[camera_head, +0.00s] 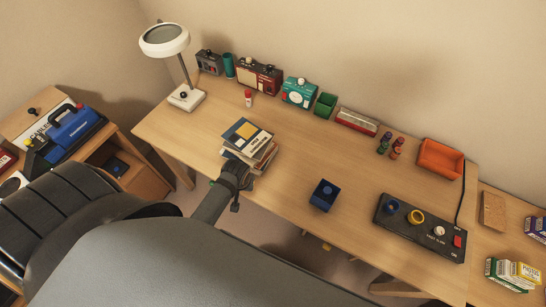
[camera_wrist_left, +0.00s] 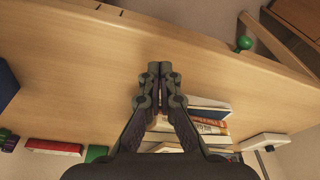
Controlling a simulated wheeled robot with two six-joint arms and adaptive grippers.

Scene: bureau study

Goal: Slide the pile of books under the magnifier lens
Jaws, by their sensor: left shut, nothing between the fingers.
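The pile of books (camera_head: 248,135) lies on the desk, slightly fanned, with a dark blue, yellow and white cover on top. The magnifier lamp has a white ring lens (camera_head: 164,39) raised on a thin stem above a white base (camera_head: 187,98), at the desk's back left. The pile is right of and nearer than that base. My left gripper (camera_head: 238,174) is at the pile's near edge, fingers together and empty. In the left wrist view, the left gripper (camera_wrist_left: 158,70) partly covers the books (camera_wrist_left: 208,122); contact is unclear. My right gripper is not in view.
Radios and boxes line the back. A blue open box (camera_head: 323,194) and a black control panel (camera_head: 420,228) stand to the right.

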